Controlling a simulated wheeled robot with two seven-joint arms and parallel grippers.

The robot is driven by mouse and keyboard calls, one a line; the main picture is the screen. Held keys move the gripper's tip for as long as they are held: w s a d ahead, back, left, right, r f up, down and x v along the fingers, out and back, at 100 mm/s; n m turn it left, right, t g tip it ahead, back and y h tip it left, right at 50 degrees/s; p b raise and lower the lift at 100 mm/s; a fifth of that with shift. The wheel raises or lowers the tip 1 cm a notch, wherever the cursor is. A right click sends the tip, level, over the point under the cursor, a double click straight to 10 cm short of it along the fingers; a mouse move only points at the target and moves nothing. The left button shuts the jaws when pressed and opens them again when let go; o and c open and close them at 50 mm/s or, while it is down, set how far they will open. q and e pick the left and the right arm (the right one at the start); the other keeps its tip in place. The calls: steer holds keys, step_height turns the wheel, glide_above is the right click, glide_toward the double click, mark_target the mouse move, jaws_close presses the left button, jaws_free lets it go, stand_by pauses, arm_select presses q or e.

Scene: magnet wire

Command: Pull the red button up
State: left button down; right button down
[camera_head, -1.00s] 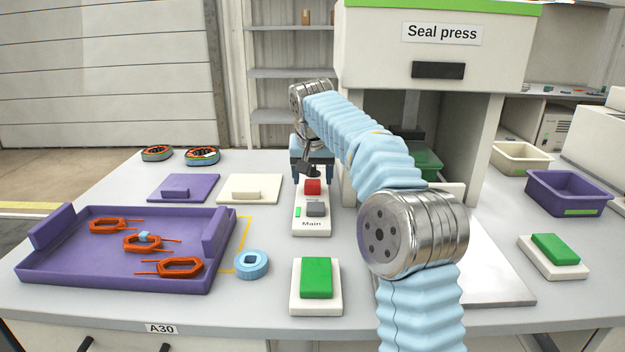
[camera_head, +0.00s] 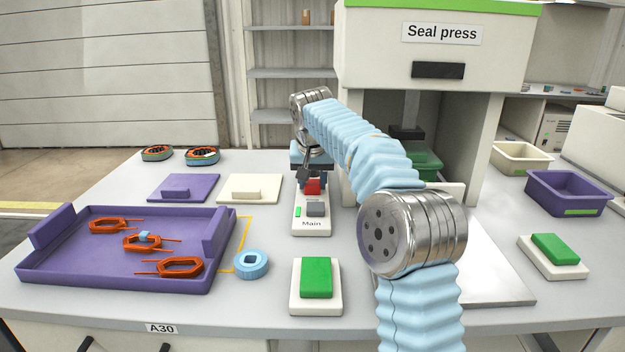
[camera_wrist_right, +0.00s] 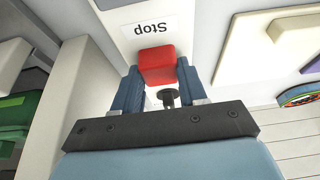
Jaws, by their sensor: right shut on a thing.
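The red button (camera_head: 312,187) sits at the far end of a white switch box (camera_head: 312,230) marked "Main", with a grey switch (camera_head: 315,208) nearer the front. My right gripper (camera_head: 311,182) has come down over the red button from behind. In the right wrist view the red button (camera_wrist_right: 157,66) lies between the two blue fingers of my right gripper (camera_wrist_right: 160,80), which are shut on it. A "Stop" label (camera_wrist_right: 150,28) on the box shows beside it. My left gripper is not in view.
A purple tray (camera_head: 100,282) with several orange coils stands at the left. A green button (camera_head: 317,278) on a white base is in front, and a blue ring (camera_head: 251,264) lies beside it. The seal press (camera_head: 500,60) stands behind my right arm.

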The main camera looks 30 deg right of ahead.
steer(key=shift+r, duration=0.7)
steer(key=c, duration=0.6)
jaws_free()
steer(key=v, duration=1.2)
